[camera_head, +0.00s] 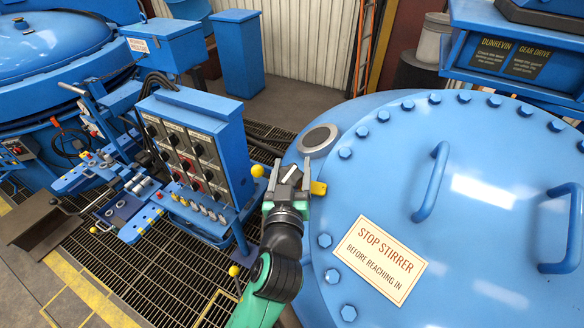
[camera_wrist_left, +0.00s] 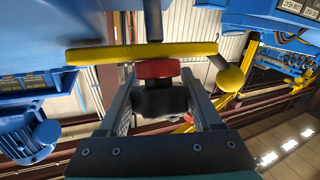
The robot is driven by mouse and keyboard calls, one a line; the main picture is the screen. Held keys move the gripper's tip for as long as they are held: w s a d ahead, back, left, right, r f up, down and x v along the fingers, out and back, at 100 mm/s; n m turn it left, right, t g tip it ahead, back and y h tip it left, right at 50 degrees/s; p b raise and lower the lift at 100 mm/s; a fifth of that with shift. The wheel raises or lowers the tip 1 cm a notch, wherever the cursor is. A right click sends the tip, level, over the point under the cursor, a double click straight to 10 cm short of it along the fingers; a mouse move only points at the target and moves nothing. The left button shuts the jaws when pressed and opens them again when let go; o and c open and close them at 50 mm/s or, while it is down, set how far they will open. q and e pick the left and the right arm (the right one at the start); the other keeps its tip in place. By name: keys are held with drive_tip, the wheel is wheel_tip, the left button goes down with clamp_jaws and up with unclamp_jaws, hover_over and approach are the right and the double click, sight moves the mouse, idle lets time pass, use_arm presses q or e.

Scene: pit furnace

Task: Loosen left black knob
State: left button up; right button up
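My left gripper (camera_head: 290,174) is beside the large blue lid, at the right of the control panel. In the left wrist view, its two fingers (camera_wrist_left: 160,98) stand on either side of a black knob (camera_wrist_left: 158,100) with a red disc (camera_wrist_left: 157,69) beyond it. A yellow bar (camera_wrist_left: 105,54) with a ball end crosses behind the disc. The fingers are spaced apart; I cannot tell whether they touch the knob. In the head view, the gripper hides this knob, and the bar's yellow end (camera_head: 318,188) and ball (camera_head: 257,170) show on either side. My right gripper is not in view.
The blue control panel (camera_head: 234,155) with several dark knobs stands close to the left. The blue lid (camera_head: 400,170) with bolts, handles and a stop-stirrer sign (camera_head: 380,258) fills the right. Dark floor grating (camera_head: 155,280) lies below at the left.

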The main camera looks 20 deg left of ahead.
use_arm(q)
drive_tip(key=o, duration=0.4)
drive_tip(key=shift+c, duration=0.2)
drive_tip(key=p+v, duration=0.9)
drive_tip(key=v, duration=0.2)
drive_tip(key=shift+s, duration=0.3)
drive_tip(key=shift+d, duration=0.1)
